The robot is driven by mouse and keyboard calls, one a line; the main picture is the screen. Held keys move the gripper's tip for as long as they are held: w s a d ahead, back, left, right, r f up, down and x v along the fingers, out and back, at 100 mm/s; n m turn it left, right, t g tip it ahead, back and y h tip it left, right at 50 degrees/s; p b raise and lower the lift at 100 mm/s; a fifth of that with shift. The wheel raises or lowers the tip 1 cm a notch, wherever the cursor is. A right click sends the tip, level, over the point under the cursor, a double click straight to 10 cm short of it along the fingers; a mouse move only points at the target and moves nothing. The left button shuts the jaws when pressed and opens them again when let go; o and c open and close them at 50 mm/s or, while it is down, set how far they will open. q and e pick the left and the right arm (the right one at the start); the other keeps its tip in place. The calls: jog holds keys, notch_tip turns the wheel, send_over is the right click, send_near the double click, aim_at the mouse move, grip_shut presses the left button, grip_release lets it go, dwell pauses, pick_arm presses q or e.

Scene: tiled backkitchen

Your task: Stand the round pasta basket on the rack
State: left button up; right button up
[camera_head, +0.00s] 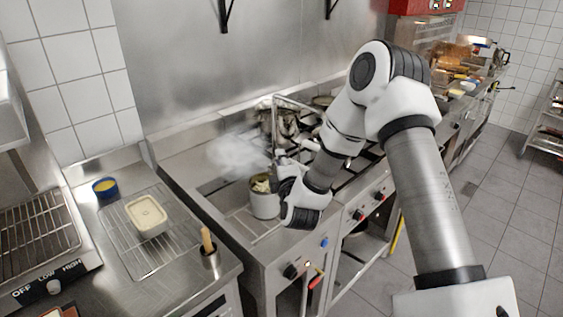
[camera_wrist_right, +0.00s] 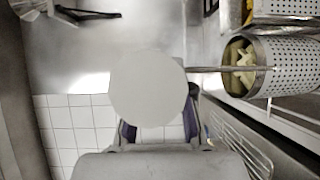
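The round pasta basket (camera_head: 264,203) is a perforated metal cylinder with pale pasta inside. In the right wrist view the basket (camera_wrist_right: 285,68) lies at the right, and a thin rod runs from it to a pale disc-shaped handle end (camera_wrist_right: 148,85) between my fingers. My right gripper (camera_head: 281,172) is shut on this handle, close beside the basket in the head view; its fingers (camera_wrist_right: 158,128) are partly hidden by the disc. A wire rack (camera_head: 128,247) lies on the counter at left, with a cream tub (camera_head: 147,216) on it. My left gripper is not in view.
Steam (camera_head: 240,153) rises behind the basket. Another perforated basket (camera_wrist_right: 288,12) is at the wrist view's upper right. The rack's front part is bare.

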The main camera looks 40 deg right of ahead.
jog(key=o, duration=0.4)
jog(key=shift+r, duration=0.2)
jog(key=p+v, duration=0.1)
jog(key=v, duration=1.1)
jog(key=s+a+f+m+g+y, duration=0.3)
jog(key=a+f+g, duration=0.15)
jog(key=f, duration=0.65)
jog(key=s+a+f+m+g+y, duration=0.3)
jog(key=s+a+f, duration=0.15)
jog(key=f, duration=0.65)
jog(key=s+a+f+m+g+y, duration=0.1)
jog(key=s+a+f+m+g, duration=0.2)
jog(key=s, duration=0.5)
jog(key=s+a+f+m+g+y, duration=0.1)
jog(key=s+a+f+m+g, duration=0.2)
jog(key=s+f+g, duration=0.2)
jog(key=s+f, duration=0.2)
jog(key=s, duration=0.1)
jog(key=shift+s+f+m, duration=0.35)
jog(key=shift+m, duration=0.05)
